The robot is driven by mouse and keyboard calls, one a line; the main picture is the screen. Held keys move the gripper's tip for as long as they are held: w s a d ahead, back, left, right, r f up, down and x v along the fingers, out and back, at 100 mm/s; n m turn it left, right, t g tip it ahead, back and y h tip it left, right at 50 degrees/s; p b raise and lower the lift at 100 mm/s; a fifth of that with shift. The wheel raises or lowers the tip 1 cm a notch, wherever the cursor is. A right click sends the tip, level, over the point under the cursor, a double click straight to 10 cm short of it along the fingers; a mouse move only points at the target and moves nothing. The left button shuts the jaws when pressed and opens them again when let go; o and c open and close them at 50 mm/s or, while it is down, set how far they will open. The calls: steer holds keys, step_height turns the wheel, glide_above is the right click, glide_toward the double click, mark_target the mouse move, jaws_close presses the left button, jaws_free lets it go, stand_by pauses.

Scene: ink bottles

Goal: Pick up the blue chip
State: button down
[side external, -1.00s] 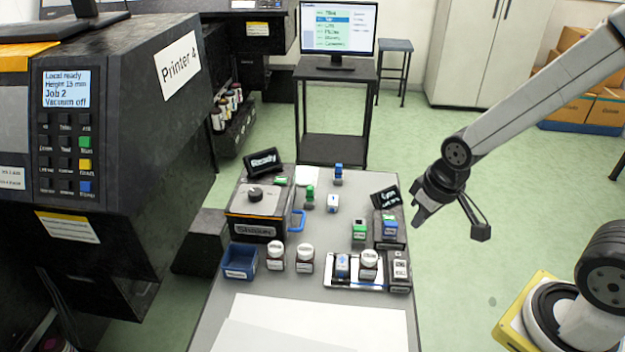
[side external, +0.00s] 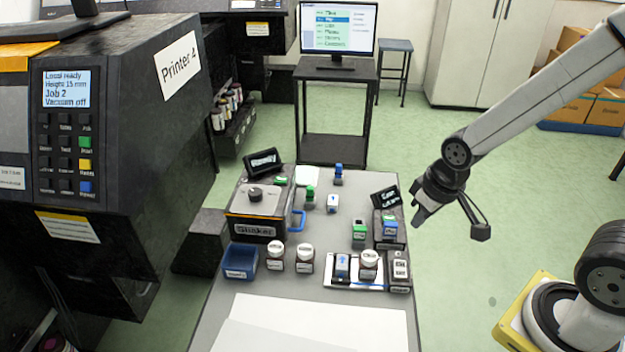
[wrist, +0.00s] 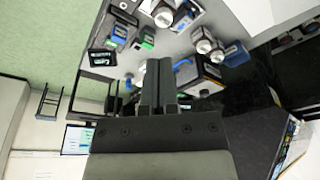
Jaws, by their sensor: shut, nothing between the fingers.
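Several blue pieces are in view, and I cannot tell for sure which is the chip. One small blue piece (side external: 338,172) stands upright at the far end of the table. Another blue piece (side external: 390,228) sits in a dark holder at the right edge, beside a green one (side external: 360,231). The blue piece in the holder also shows in the wrist view (wrist: 120,32). My gripper (side external: 420,219) hangs in the air to the right of the table, apart from all of them. Its fingers (wrist: 158,64) are together and empty in the wrist view.
A shaker box (side external: 257,212) with a blue handle stands at the left, near an open blue bin (side external: 240,262). White-capped bottles (side external: 305,252) stand mid-table, and a white tray (side external: 330,283) holds more. White sheets (side external: 310,325) cover the front. A large printer (side external: 130,150) borders the left.

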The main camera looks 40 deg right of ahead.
steer(key=c, duration=1.3)
jaws_free()
steer(key=o, duration=0.9)
steer(key=n+g, duration=0.3)
steer(key=n, duration=0.6)
glide_above(390, 223)
step_height(390, 223, down, 12)
steer(key=shift+s+a+f, duration=0.1)
steer(key=shift+d+f, duration=0.2)
steer(key=shift+f, duration=0.1)
